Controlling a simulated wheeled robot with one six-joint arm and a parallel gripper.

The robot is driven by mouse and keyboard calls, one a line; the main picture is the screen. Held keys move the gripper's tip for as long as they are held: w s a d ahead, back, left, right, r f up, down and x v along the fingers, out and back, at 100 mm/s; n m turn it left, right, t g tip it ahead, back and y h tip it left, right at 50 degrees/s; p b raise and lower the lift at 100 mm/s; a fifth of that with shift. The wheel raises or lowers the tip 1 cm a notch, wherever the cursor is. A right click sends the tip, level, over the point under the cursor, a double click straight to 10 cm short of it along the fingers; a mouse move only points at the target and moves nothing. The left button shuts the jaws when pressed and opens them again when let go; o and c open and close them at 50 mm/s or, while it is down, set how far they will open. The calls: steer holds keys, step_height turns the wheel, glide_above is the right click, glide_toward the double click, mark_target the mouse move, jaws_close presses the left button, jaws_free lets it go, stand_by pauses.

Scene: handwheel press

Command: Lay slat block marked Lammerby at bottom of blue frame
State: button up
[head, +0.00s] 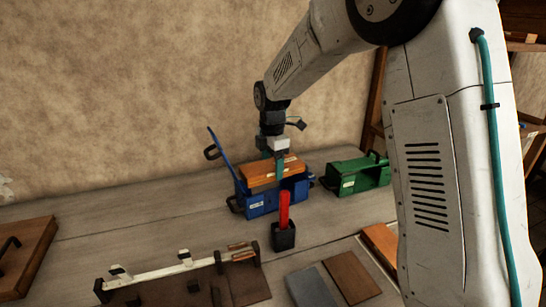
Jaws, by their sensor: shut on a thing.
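A wooden slat block (258,177) with orange-brown slats is at the blue frame (262,206). My gripper (279,168) points down from above and is shut on this block near its right half. The block sits level within or just above the frame; I cannot tell whether it touches the bottom. A pale label shows near the block's back right, but its writing is too small to read. The blue frame has a raised lever at its left and a white label on its front.
A green frame (358,178) stands to the right. A black holder (284,238) with a red upright piece (284,210) stands just in front of the blue frame. A rack with a white rail (165,272) and flat boards (350,277) fill the foreground. A wall is behind.

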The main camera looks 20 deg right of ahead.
glide_above(272, 199)
steer(key=shift+w+f, duration=0.1)
steer(key=shift+f, duration=3.8)
steer(key=shift+f, duration=0.65)
steer(key=o, duration=1.4)
steer(key=shift+o, duration=0.2)
steer(key=shift+r, duration=3.5)
steer(key=shift+r, duration=0.1)
